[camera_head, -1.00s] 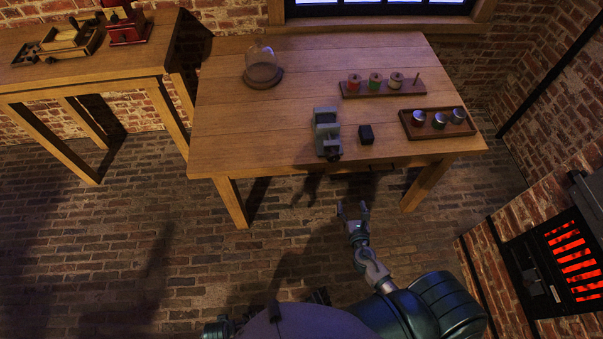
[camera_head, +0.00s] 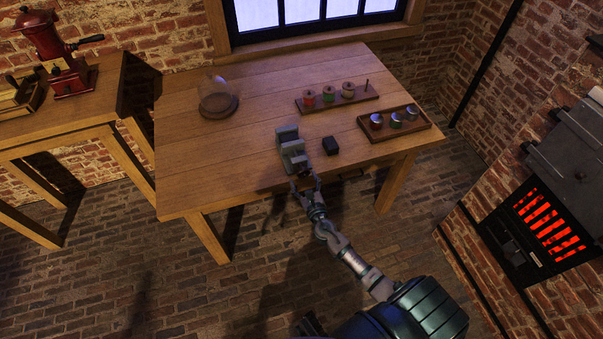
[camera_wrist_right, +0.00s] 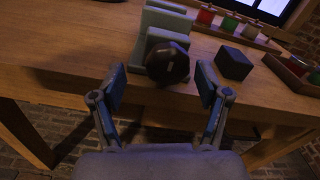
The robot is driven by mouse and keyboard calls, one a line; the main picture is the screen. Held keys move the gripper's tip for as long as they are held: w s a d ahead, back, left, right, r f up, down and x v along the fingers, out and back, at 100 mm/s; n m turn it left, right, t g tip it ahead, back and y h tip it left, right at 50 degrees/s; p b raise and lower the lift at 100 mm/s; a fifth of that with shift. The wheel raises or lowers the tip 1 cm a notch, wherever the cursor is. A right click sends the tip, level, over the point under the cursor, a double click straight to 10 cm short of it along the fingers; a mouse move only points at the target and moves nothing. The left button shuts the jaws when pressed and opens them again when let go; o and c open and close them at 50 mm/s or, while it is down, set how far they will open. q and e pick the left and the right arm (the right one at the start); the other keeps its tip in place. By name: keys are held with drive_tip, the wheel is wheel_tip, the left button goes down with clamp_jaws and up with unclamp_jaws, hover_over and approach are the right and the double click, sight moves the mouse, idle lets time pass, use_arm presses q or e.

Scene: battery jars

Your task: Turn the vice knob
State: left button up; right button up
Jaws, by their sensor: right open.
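The grey-green vice (camera_head: 291,150) stands near the front edge of the wooden table. It also shows in the right wrist view (camera_wrist_right: 160,22). Its dark round knob (camera_wrist_right: 168,63) faces me at the vice's front end. My right gripper (camera_head: 305,186) is at the table's front edge, just in front of the vice. In the right wrist view my right gripper (camera_wrist_right: 161,86) is open, one finger on each side of the knob and nearer to me. Neither finger appears to touch the knob. My left gripper is in neither view.
A small black block (camera_head: 330,146) sits right of the vice. Behind are a spool rack (camera_head: 365,97), a tray of jars (camera_head: 423,124) and a glass dome (camera_head: 216,92). A glowing stove (camera_head: 515,250) stands at the right. The table's left front is clear.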

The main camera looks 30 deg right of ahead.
sight(304, 176)
drive_tip(key=x, duration=0.3)
drive_tip(key=shift+w+d, duration=0.1)
drive_tip(key=shift+d, duration=0.2)
drive_tip(key=shift+w+d+f, duration=0.15)
drive_tip(key=shift+d, duration=0.15)
drive_tip(key=shift+d+f, duration=0.15)
drive_tip(key=shift+d, duration=0.15)
drive_tip(key=shift+a, duration=0.4)
drive_tip(key=c, duration=0.8)
drive_tip(key=shift+a, duration=0.2)
drive_tip(key=c, duration=0.4)
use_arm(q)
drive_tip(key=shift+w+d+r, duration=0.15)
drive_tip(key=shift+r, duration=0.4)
use_arm(e)
drive_tip(key=shift+o, duration=0.2)
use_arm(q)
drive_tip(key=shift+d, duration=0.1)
use_arm(e)
drive_tip(key=shift+d, duration=0.15)
